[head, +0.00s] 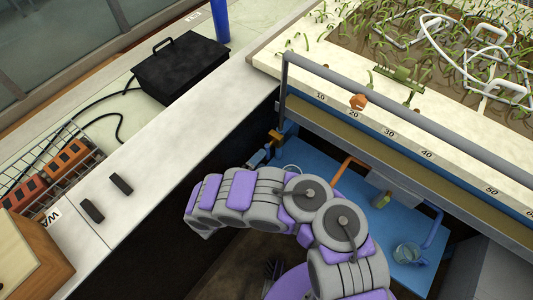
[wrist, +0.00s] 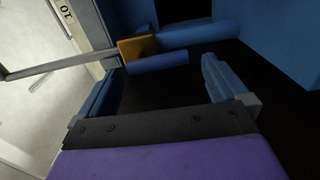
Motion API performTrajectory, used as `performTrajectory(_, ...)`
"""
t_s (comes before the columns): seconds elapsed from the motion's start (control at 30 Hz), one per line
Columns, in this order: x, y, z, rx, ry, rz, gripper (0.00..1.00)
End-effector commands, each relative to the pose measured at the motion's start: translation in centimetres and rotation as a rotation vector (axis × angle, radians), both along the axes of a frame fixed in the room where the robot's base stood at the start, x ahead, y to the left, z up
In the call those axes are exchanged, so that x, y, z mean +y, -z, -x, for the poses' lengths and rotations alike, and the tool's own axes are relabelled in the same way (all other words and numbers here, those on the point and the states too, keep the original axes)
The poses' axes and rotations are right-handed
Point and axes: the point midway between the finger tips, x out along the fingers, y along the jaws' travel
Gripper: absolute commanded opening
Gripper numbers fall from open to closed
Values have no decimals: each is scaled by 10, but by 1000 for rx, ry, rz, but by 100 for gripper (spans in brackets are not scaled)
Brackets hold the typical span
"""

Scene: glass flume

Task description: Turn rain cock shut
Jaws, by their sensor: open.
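A yellow-orange block with blue bars (wrist: 137,48) shows at the top of the wrist view, beyond my fingertips. What looks like the same fitting (head: 275,136) is at the front corner of the flume in the head view, below the grey rail's end. I cannot tell for certain whether it is the rain cock or how its handle stands. My gripper (wrist: 160,66) is open, its two blue fingers apart, with nothing between them. A blue bar lies just ahead of the fingertips, and I see no clear contact.
A grey rail (head: 420,125) with an orange piece (head: 357,101) runs along the numbered edge of the planted bed. A blue shelf (head: 330,170) below holds a glass beaker (head: 407,253) and a green bottle (head: 382,199). A black box (head: 180,68) stands on the left bench.

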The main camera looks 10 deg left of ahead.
Motion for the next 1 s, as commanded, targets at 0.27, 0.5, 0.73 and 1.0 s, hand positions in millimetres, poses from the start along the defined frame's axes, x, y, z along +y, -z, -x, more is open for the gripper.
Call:
performTrajectory(0.27, 25, -1, 59, 2, -1, -1, 100)
performTrajectory(0.5, 40, -1, 96, 1, 0, -4, 100)
performTrajectory(0.73, 45, 0, 110, 0, 1, -2, 100)
performTrajectory(1.0, 45, 0, 110, 0, 2, -2, 100)
